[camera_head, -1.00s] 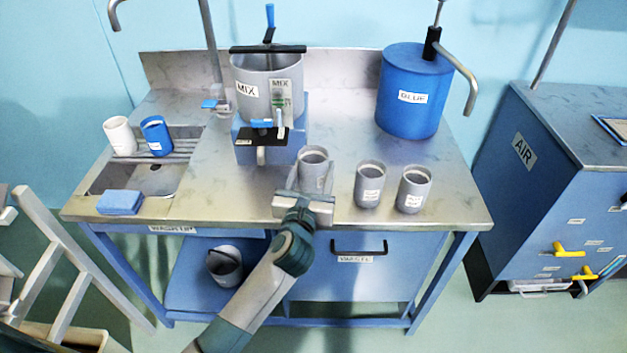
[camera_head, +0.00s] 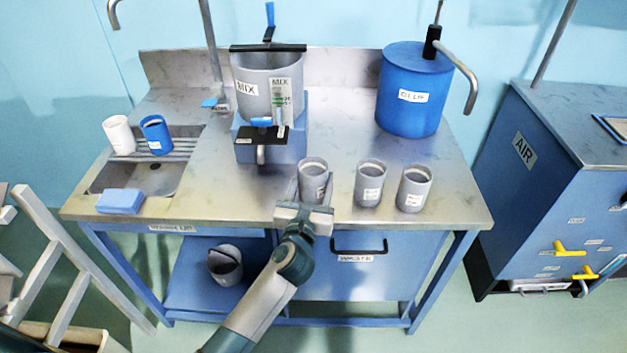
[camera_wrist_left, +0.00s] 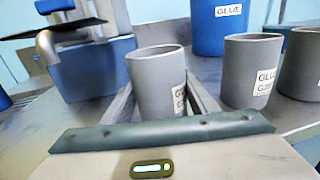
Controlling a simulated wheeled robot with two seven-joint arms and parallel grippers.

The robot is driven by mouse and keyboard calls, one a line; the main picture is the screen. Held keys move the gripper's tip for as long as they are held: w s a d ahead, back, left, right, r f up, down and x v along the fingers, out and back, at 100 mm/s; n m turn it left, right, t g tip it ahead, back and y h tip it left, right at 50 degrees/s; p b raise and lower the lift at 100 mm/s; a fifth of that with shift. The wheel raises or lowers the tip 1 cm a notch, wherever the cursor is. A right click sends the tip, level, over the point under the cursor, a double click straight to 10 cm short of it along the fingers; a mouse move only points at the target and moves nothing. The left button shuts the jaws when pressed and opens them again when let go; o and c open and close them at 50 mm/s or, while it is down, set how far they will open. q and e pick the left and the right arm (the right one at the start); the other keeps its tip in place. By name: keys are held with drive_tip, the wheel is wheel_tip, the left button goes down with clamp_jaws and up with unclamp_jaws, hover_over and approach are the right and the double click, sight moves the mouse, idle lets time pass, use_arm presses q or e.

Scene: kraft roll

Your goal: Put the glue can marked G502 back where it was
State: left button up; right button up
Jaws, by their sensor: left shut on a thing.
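My left gripper (camera_head: 312,191) is shut on a grey glue can (camera_head: 313,172), the leftmost of three alike at the front of the steel bench. The can is upright. I cannot tell whether its base touches the bench. In the left wrist view the held can (camera_wrist_left: 157,80) stands between the two fingers. Its label starts with "GLUE", but its number is cut off by the finger. Two more grey cans, a middle one (camera_head: 370,183) and a right one (camera_head: 414,188), stand to its right with labels too small to read. My right gripper is not in view.
A grey MIX pot (camera_head: 266,84) on a blue stand is behind the held can. A blue GLUE drum (camera_head: 412,100) with a bent spout stands back right. A sink with cups and a blue sponge (camera_head: 120,201) is left. Bench between pot and drum is clear.

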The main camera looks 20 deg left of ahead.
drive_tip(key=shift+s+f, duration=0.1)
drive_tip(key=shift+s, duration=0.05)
use_arm(q)
drive_tip(key=o, duration=1.5)
drive_tip(key=shift+f, duration=0.1)
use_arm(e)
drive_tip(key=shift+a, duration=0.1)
use_arm(q)
drive_tip(key=shift+s, duration=0.6)
drive_tip(key=s, duration=0.3)
drive_tip(key=s+d+b, duration=0.1)
drive_tip(key=s, duration=0.3)
drive_tip(key=s+b, duration=0.1)
drive_tip(key=s, duration=0.2)
drive_tip(key=shift+s+d, duration=0.2)
drive_tip(key=shift+s, duration=0.15)
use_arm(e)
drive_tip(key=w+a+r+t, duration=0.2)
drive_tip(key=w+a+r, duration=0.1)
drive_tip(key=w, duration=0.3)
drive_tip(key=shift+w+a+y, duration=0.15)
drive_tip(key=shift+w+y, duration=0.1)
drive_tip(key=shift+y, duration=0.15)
